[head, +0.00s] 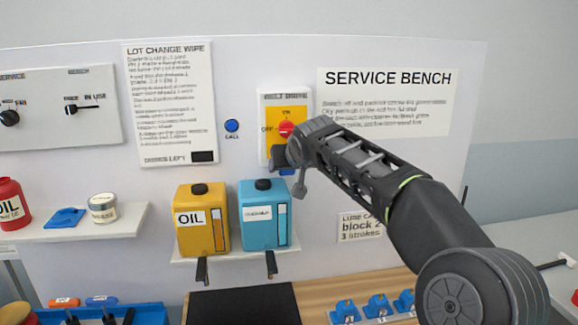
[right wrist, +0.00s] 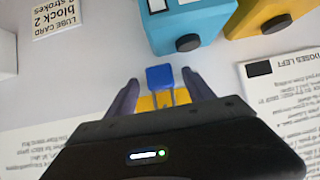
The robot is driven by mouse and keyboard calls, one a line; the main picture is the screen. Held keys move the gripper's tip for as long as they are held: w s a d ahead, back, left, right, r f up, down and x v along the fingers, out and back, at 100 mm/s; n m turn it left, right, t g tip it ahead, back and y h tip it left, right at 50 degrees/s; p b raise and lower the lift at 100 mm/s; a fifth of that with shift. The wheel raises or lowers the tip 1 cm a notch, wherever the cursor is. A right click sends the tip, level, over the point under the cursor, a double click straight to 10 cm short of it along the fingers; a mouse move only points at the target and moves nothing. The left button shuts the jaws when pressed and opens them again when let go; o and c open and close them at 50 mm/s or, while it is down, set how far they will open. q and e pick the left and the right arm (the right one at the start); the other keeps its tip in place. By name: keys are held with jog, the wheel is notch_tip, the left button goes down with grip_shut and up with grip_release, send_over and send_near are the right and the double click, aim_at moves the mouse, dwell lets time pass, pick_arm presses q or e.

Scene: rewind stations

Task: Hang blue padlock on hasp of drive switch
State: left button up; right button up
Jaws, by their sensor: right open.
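The drive switch (head: 272,115) is a yellow plate with a red knob (head: 286,128) on a white backing on the wall panel. My right gripper (head: 284,160) is in front of its lower part and hides the hasp. In the right wrist view, the blue padlock (right wrist: 160,76) sits between the spread fingers of my right gripper (right wrist: 160,92), with a gap on each side. Its shackle points toward the yellow plate (right wrist: 146,103). A bit of blue shows below the gripper in the head view. Whether the shackle passes through the hasp cannot be seen. My left gripper is not in view.
A yellow oil jug (head: 202,232) and a blue jug (head: 265,228) stand on a shelf just below the switch. Several blue padlocks (head: 378,305) sit on the bench at the bottom. A blue call button (head: 232,125) is left of the switch.

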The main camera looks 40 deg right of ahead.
jog(key=shift+s+a+r+b, duration=0.25)
jog(key=shift+s+r+b, duration=0.1)
jog(key=shift+s, duration=0.1)
jog(key=b+v, duration=0.2)
jog(key=v, duration=0.4)
jog(key=shift+s+r, duration=0.15)
jog(key=shift+s, duration=0.1)
jog(key=shift+a, duration=0.1)
